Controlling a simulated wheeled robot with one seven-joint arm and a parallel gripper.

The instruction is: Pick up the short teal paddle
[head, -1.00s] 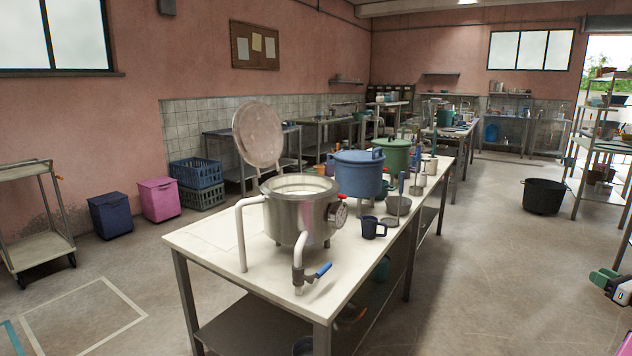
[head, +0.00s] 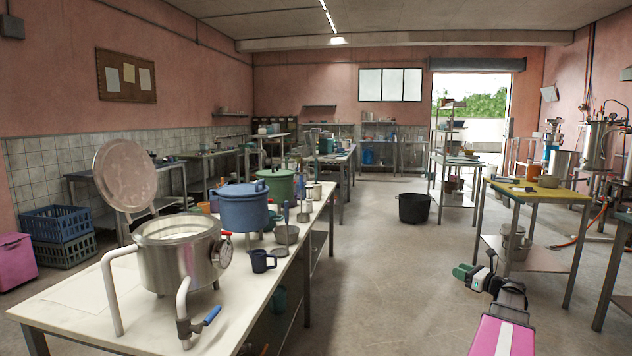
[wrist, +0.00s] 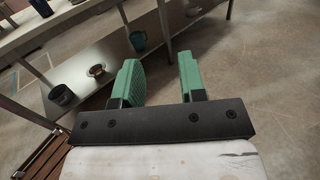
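I cannot make out the short teal paddle for certain in either view. Upright handled tools (head: 285,215) stand among the pots on the long white table, but their ends are partly hidden. My gripper (head: 464,272) is at the lower right of the head view, over open floor to the right of that table. In the wrist view my gripper (wrist: 160,78) shows two green fingers apart with nothing but floor between them. It is open and empty.
The white table (head: 75,315) carries a steel cooker (head: 180,255), a blue pot (head: 243,207), a green pot (head: 275,185) and a dark mug (head: 262,261). A yellow-topped table (head: 550,193) stands right. A black tub (head: 413,208) sits on the floor; the aisle between is clear.

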